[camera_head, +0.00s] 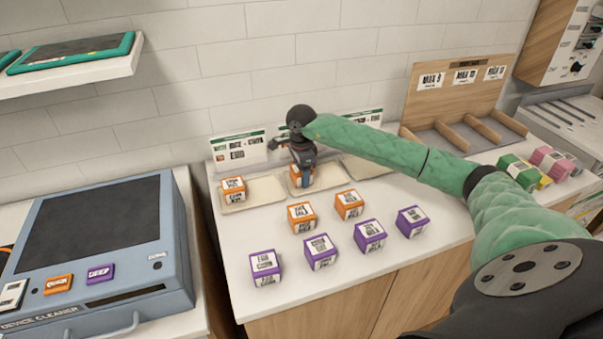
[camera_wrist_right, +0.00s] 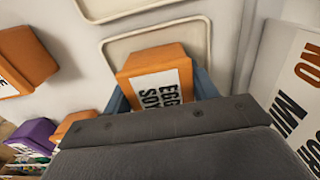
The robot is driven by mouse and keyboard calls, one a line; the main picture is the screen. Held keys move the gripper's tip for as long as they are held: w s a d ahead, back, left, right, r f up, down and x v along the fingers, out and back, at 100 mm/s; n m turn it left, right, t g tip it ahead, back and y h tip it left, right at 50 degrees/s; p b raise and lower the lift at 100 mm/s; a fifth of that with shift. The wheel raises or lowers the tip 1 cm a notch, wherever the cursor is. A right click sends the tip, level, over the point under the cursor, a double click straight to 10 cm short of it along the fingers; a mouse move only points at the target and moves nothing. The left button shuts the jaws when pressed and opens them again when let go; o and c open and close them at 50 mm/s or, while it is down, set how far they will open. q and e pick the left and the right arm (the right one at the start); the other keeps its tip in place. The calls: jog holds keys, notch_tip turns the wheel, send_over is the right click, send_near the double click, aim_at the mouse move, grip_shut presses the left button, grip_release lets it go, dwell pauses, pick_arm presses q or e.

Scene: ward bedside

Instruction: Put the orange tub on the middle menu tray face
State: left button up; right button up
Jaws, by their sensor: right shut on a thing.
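My right gripper (camera_head: 302,163) is shut on an orange tub (camera_head: 296,182), at the middle beige tray (camera_head: 326,183). In the right wrist view the same tub (camera_wrist_right: 158,62) sits between the blue fingers, its label showing, with a beige tray rim (camera_wrist_right: 107,45) around it. I cannot tell whether the tub touches the tray. Another orange tub (camera_head: 233,187) stands on the left tray (camera_head: 265,191). Two more orange tubs, one (camera_head: 302,218) and another (camera_head: 348,204), stand on the counter in front. My left gripper is out of view.
Several purple tubs, such as one (camera_head: 265,267), line the counter front. The right tray (camera_head: 368,167) looks empty, partly behind my right arm. Menu cards (camera_head: 238,150) stand behind the trays. A wooden divided rack (camera_head: 455,100) is at right, a blue device cleaner (camera_head: 95,240) at left.

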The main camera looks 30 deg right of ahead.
jog(key=o, duration=1.1)
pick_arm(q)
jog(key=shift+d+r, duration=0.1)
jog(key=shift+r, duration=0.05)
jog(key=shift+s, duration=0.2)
pick_arm(e)
jog(key=shift+r, duration=0.15)
jog(key=shift+r, duration=0.35)
notch_tip(320, 180, up, 10)
jog(key=b, duration=0.4)
jog(key=shift+r, duration=0.1)
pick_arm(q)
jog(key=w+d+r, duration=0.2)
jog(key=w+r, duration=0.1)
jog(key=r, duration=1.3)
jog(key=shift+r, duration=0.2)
pick_arm(e)
jog(key=shift+r, duration=0.5)
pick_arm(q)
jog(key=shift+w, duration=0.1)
pick_arm(e)
jog(key=shift+f, duration=0.1)
